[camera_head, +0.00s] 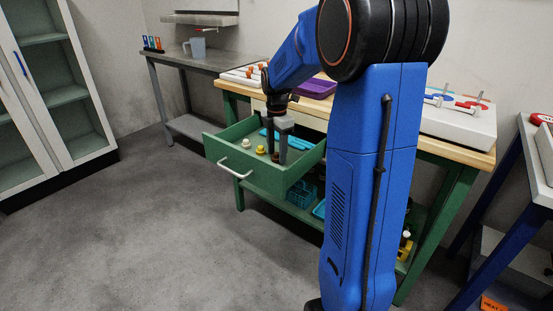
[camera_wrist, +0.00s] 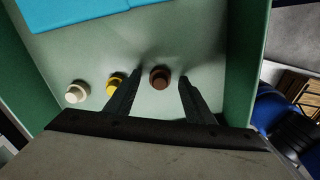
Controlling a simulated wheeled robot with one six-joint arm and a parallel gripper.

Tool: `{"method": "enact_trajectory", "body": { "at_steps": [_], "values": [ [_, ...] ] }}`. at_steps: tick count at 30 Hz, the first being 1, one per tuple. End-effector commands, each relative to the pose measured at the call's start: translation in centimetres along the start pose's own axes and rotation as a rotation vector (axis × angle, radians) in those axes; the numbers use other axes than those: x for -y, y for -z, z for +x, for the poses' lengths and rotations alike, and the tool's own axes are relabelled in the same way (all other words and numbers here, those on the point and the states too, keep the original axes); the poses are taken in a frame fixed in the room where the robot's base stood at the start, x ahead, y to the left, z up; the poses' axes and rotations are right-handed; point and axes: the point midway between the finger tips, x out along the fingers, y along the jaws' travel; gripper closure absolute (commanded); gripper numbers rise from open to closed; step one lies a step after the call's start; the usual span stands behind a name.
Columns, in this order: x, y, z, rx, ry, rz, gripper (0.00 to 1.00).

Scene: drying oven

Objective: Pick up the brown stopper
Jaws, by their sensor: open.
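The brown stopper (camera_wrist: 159,78) stands on the floor of the open green drawer (camera_head: 240,176). In the wrist view it lies between the tips of my gripper (camera_wrist: 160,76), with a gap to each finger. My gripper (camera_head: 280,155) is open and points down into the drawer in the head view. The brown stopper (camera_head: 275,157) is partly hidden by the fingers there. A yellow stopper (camera_wrist: 114,85) is just left of the left finger in the wrist view. A cream stopper (camera_wrist: 77,92) is farther left.
A blue item (camera_wrist: 70,10) lies at the far side of the drawer. The drawer's green side wall (camera_wrist: 247,60) is close on the right. A purple tray (camera_head: 316,88) and a white board (camera_head: 458,119) are on the wooden bench top. Open floor (camera_head: 130,225) is at left.

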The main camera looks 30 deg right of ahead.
Motion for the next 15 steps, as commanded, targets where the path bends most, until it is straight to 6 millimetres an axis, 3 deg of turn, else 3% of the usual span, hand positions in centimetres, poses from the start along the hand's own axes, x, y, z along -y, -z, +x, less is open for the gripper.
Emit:
{"method": "enact_trajectory", "body": {
  "at_steps": [10, 15],
  "values": [
    [0.02, 0.00, 0.72, 0.000, -0.001, 0.000, 0.51],
    [0.01, 0.00, 0.71, 0.000, -0.001, 0.000, 0.92]
  ]
}}
